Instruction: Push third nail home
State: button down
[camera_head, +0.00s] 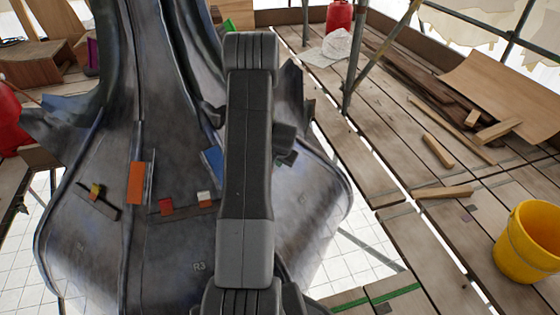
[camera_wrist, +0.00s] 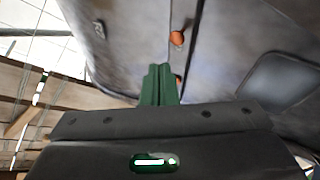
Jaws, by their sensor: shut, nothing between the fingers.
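In the wrist view, an orange nail head (camera_wrist: 177,38) shows on the grey metal sheet (camera_wrist: 225,55), above and slightly right of the fingertips. A second orange spot (camera_wrist: 178,79), perhaps another nail head, is partly hidden right beside the fingers. My gripper (camera_wrist: 158,70) has its green fingers shut and empty, pointing at the sheet. I cannot tell whether the fingertips touch it, nor how far either nail stands out. In the head view, my arm hides the nails and most of the gripper in front of the dark metal spire (camera_head: 100,235).
Small coloured pieces, including an orange one (camera_head: 136,183), a red one (camera_head: 166,206) and a white one (camera_head: 204,198), sit on the spire's skirt. A scaffold pole (camera_head: 353,60) stands behind.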

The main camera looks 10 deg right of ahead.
notch_tip(320, 180, down, 5)
jog(key=w+a+b, duration=0.1)
jog(key=w+a, duration=0.1)
jog(key=w, duration=0.1)
jog(key=shift+b, duration=0.35)
jog(key=shift+f, duration=0.1)
jog(key=shift+w+a+f+b, duration=0.15)
jog(key=shift+w+a+f, duration=0.2)
jog(key=shift+f, duration=0.2)
jog(key=shift+w+a+f+b, duration=0.2)
jog(key=shift+a+f, duration=0.15)
jog(key=shift+f, duration=0.15)
jog(key=d+p+v, duration=0.2)
jog(key=p+v, duration=0.2)
jog(key=v, duration=0.9)
jog(key=shift+s+r, duration=0.2)
jog(key=shift+s, duration=0.05)
